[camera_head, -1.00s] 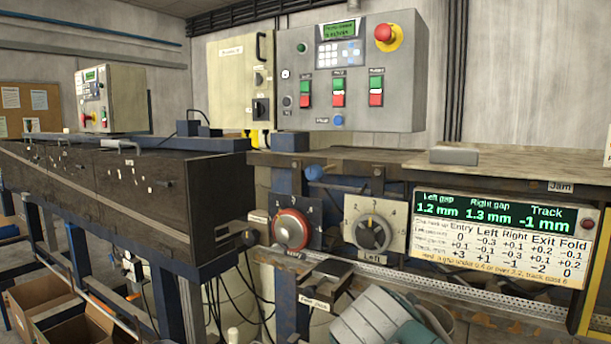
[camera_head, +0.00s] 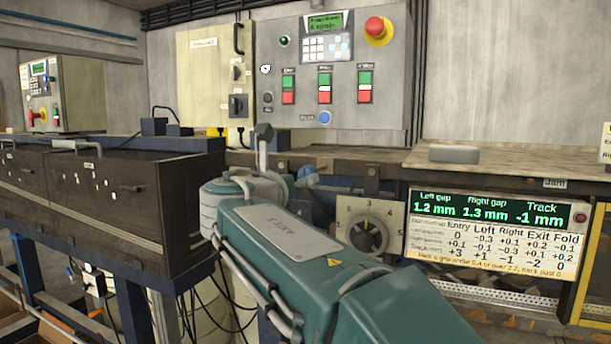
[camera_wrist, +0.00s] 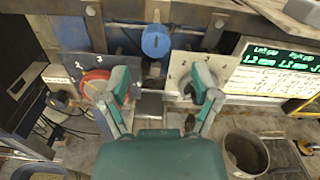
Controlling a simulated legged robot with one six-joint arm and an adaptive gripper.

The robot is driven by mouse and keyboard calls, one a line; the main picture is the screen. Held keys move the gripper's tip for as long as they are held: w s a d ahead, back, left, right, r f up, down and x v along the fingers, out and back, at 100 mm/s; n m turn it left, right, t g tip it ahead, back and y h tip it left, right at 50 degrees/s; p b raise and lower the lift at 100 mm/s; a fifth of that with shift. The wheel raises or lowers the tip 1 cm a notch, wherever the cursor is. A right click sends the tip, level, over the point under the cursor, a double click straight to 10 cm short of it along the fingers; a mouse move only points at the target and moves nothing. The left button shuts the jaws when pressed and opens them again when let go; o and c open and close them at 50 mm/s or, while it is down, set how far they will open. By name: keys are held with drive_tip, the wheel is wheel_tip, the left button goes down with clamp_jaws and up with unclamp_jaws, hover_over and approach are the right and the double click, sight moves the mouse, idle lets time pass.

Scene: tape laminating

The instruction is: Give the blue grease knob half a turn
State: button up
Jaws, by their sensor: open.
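The blue grease knob (camera_wrist: 156,41) is at the top centre of the wrist view, under the worktop edge between two dials. It also shows small in the head view (camera_head: 307,174), just right of my arm. My gripper (camera_wrist: 160,82) is open and empty, its two fingers spread wide. In the wrist picture the knob lies beyond the fingertips, between their lines and apart from them. The fingers overlap the red-ringed dial and the right dial in that view; I cannot tell the clearance. My arm hides the gripper in the head view.
The red-ringed dial (camera_wrist: 93,85) is left of the knob; the grey dial (camera_head: 370,228) is right. A display board (camera_head: 492,235) stands further right. A control panel (camera_head: 335,75) is above the worktop, with a black cabinet (camera_head: 100,195) at left. A bucket (camera_wrist: 246,153) is below.

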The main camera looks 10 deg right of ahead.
sight(304, 176)
drive_tip(key=x, duration=0.4)
drive_tip(key=shift+w, duration=0.95)
drive_tip(key=shift+d, duration=0.4)
drive_tip(key=c, duration=0.7)
clamp_jaws()
